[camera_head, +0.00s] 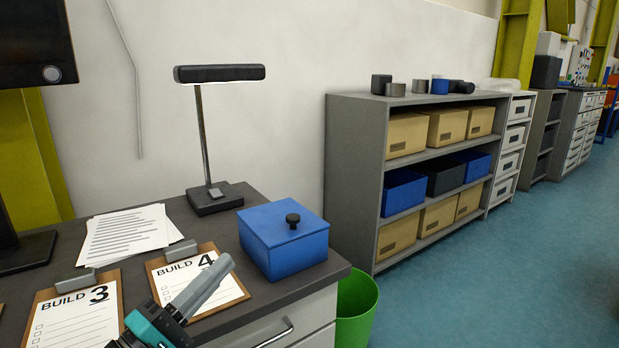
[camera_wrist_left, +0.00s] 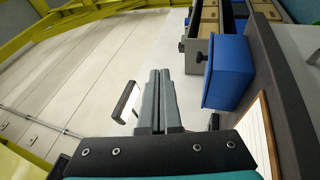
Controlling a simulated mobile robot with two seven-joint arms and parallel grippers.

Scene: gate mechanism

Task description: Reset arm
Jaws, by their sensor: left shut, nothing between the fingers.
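My left gripper (camera_head: 206,288) comes in at the bottom of the head view, above the desk and in front of the Build 4 clipboard (camera_head: 215,298). Its two grey fingers lie together, shut and empty. In the left wrist view the closed fingers (camera_wrist_left: 159,100) point away from the camera. The blue lidded box (camera_head: 285,250) with a black knob sits on the desk, right of the gripper and apart from it. The box also shows in the left wrist view (camera_wrist_left: 228,72). My right gripper is in neither view.
A desk lamp (camera_head: 207,150), papers (camera_head: 125,235) and a Build 3 clipboard (camera_head: 75,318) are on the desk (camera_head: 312,277). A green bin (camera_head: 357,308) stands beside it. A grey shelf (camera_head: 355,150) with boxes stands along the wall. Blue floor (camera_head: 500,280) at right is clear.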

